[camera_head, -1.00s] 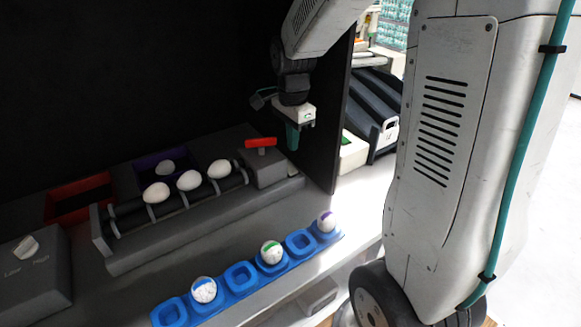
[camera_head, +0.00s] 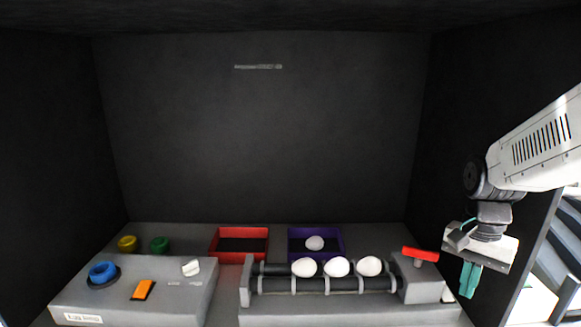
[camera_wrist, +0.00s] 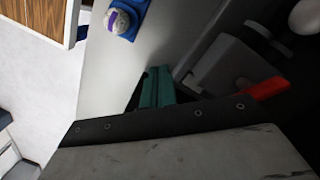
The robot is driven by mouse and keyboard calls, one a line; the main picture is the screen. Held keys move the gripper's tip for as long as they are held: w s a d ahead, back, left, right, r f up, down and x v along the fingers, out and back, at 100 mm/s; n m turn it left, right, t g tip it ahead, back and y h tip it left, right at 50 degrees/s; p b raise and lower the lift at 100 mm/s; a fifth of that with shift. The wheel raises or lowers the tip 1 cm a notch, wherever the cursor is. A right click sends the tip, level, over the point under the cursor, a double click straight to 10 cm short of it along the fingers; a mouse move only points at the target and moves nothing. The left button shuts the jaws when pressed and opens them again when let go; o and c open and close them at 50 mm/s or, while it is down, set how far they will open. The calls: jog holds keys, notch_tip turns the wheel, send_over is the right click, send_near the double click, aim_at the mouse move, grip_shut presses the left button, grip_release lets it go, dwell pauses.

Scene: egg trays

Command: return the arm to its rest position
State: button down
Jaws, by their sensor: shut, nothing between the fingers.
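My gripper (camera_head: 468,280) has teal fingers, pointing down, at the right side of the booth in the head view. It is to the right of the roller stand's red handle and apart from it. The fingers are together and empty; they also show in the wrist view (camera_wrist: 157,88). My arm reaches in from the right edge of the head view.
The roller stand (camera_head: 310,312) holds several white eggs. Behind it are a red bin (camera_head: 240,231) and a purple bin (camera_head: 293,247) with one egg. A control box (camera_head: 120,297) stands left. A blue tray (camera_wrist: 129,33) holds a speckled egg.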

jog(key=s+a+r+n+t, duration=0.1)
jog(key=s+a+r+n, duration=0.2)
jog(key=s, duration=0.5)
jog(key=s+a+r+n+t, duration=0.1)
jog(key=s+a+r+n, duration=0.3)
jog(key=s+n, duration=0.2)
jog(key=shift+s+r+n+t, duration=0.3)
jog(key=shift+s+r, duration=0.05)
jog(key=shift+s, duration=0.65)
